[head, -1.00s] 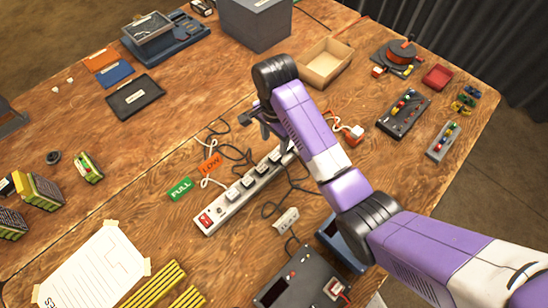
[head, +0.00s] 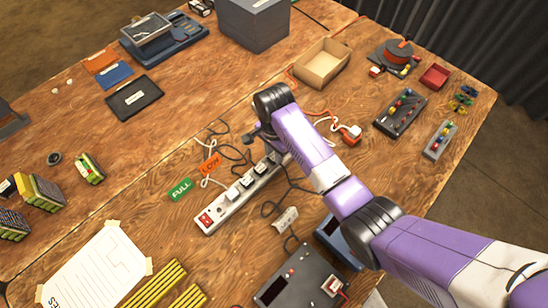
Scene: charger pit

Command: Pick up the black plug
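A white power strip (head: 215,215) with a red switch lies diagonally on the wooden table. I cannot tell which one the task means. My gripper (head: 254,139) is above the strip's far end, up and left of its last plugs, apparently apart from them. Its fingers are small and partly hidden by my wrist, so their opening is unclear.
Green FULL (head: 180,189) and orange LOW (head: 210,163) tags lie left of the strip. Loose black and white cables surround it. A white adapter (head: 286,220) and a dark grey device (head: 298,281) are nearer me. An open cardboard box (head: 322,65) stands behind.

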